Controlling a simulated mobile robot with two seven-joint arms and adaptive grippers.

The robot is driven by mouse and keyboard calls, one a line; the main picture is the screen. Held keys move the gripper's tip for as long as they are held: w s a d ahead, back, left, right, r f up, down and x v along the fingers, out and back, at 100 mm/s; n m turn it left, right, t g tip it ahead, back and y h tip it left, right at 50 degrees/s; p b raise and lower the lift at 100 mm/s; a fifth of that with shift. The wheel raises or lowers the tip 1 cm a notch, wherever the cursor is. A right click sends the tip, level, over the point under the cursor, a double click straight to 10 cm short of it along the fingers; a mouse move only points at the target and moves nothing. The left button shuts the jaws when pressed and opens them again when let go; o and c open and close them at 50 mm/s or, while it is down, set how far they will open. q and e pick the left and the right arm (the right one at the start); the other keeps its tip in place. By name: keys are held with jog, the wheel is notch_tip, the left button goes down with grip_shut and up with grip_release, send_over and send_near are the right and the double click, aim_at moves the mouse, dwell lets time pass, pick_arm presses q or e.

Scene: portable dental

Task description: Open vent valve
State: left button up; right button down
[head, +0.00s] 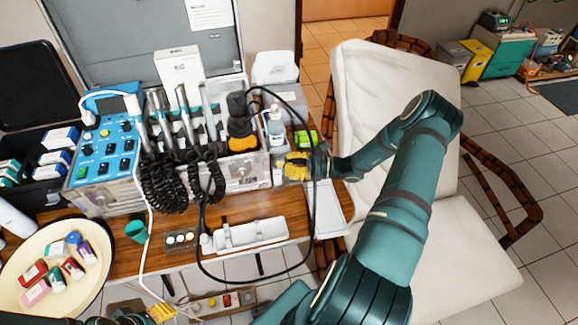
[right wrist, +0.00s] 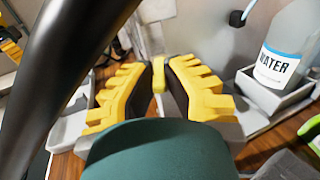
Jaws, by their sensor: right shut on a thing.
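My right gripper (head: 297,166) is at the right end of the dental unit's clear front case (head: 240,172). In the right wrist view its yellow ridged fingers (right wrist: 158,88) close on a small yellow piece (right wrist: 158,72), which looks like the vent valve's handle, against the pale case wall. The fingers hide most of the valve, so I cannot tell its angle. In the head view the valve is hidden by the gripper. My left gripper (head: 160,312) shows only its yellow tips at the bottom edge; its opening is unclear.
A water bottle (right wrist: 288,45) stands in a holder just right of the right gripper. A black hose (head: 312,215) loops in front of the case near my right arm. A white tray (head: 250,234) lies on the wooden table. The dental chair (head: 385,75) is at the right.

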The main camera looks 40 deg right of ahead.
jog(key=shift+w+d+f+n+g+y+b, duration=0.1)
jog(key=shift+w+d+n+g+y+b, duration=0.05)
jog(key=shift+n+g+y+b, duration=0.25)
jog(key=shift+w+d+f+n+g+y+b, duration=0.15)
jog(key=shift+n+g+y+b, duration=0.15)
jog(key=shift+n+g+y, duration=0.15)
jog(key=shift+r+n+g+y, duration=0.25)
jog(key=shift+g+y, duration=0.1)
jog(key=shift+g, duration=0.1)
jog(key=c, duration=1)
grip_release()
jog(key=v, duration=1.2)
jog(key=shift+r, duration=0.1)
